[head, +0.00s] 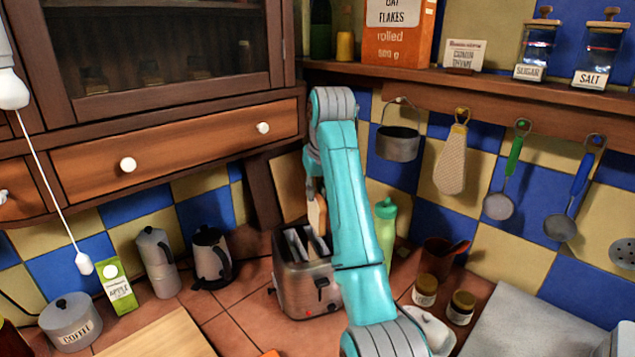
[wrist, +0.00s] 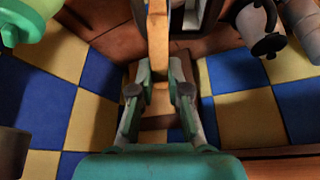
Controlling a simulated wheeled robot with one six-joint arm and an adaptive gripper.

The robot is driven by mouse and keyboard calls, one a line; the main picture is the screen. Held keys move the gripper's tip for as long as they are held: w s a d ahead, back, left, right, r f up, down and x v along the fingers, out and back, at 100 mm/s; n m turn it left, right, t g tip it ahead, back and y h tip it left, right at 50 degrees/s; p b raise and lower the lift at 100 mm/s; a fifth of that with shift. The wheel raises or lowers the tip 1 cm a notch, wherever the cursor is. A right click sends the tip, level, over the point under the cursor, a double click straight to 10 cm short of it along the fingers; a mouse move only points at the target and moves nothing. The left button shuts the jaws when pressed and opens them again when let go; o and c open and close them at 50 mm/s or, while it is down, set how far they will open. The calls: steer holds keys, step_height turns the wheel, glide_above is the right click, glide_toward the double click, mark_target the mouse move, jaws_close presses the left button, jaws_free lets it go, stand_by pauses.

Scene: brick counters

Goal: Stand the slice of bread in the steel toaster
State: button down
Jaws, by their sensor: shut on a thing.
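The slice of bread (head: 317,215) is upright, seen nearly edge-on, with its lower end at or just above the right part of the toaster's top. I cannot tell whether it enters a slot. The steel toaster (head: 308,289) stands on the tiled counter, with dark levers on its front; my arm covers its right side. My gripper (head: 314,191) is above the toaster, partly hidden by my arm, and shut on the bread. In the wrist view the fingers (wrist: 159,78) pinch the bread (wrist: 158,38), and part of the toaster (wrist: 196,14) shows beside it.
A dark-and-steel kettle (head: 210,256) and a moka pot (head: 158,262) stand left of the toaster. A green bottle (head: 386,230) stands close on the right, with small jars (head: 425,290) farther right. A wooden board (head: 165,338) lies at front left. Utensils hang on the wall.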

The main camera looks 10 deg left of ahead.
mark_target(317, 217)
steer(key=shift+f, duration=3.95)
steer(key=c, duration=1.1)
jaws_free()
steer(key=shift+o, duration=0.2)
steer(key=shift+r, duration=0.1)
step_height(317, 217, up, 10)
steer(key=shift+f, duration=0.15)
